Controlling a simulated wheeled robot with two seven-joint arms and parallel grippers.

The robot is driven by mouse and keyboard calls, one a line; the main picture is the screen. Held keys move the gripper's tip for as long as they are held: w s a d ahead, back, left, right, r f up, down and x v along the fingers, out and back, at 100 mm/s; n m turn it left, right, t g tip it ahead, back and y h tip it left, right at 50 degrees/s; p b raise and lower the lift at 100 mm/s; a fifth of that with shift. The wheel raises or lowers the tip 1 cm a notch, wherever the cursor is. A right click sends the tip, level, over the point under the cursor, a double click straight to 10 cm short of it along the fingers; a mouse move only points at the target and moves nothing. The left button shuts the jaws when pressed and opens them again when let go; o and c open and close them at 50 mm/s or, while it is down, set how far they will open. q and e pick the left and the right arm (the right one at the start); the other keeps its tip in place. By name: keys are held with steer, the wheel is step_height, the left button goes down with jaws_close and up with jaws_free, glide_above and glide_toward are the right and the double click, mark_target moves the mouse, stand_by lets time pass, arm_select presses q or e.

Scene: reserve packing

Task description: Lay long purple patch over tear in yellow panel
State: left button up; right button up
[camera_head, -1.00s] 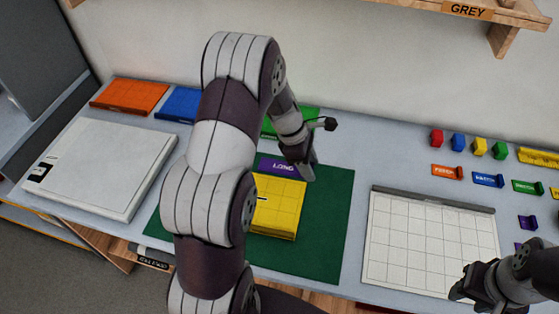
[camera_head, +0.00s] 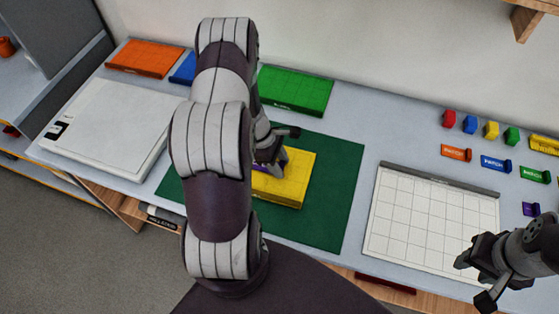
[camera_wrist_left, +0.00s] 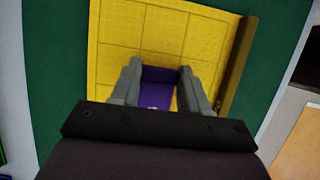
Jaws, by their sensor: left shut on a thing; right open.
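The yellow panel (camera_head: 294,181) lies on the green mat (camera_head: 335,200), partly behind my left arm in the head view. It also shows in the left wrist view (camera_wrist_left: 150,30). My left gripper (camera_wrist_left: 160,82) is shut on the long purple patch (camera_wrist_left: 157,85), which is over the panel between the fingers. A sliver of the patch (camera_head: 260,168) shows in the head view. I cannot tell whether the patch touches the panel. The tear is not visible. My right gripper (camera_head: 474,281) is open and empty near the front right of the table.
A white gridded board (camera_head: 415,220) lies right of the mat. A large white slab (camera_head: 110,125) lies at the left. Orange (camera_head: 146,58), blue (camera_head: 184,68) and green (camera_head: 296,90) panels lie along the back. Several small coloured blocks and patches are at the right.

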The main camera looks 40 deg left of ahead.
arm_select(q)
steer(key=shift+w+f, duration=0.15)
steer(key=shift+f, duration=0.05)
steer(key=o, duration=1)
steer(key=shift+r, duration=0.15)
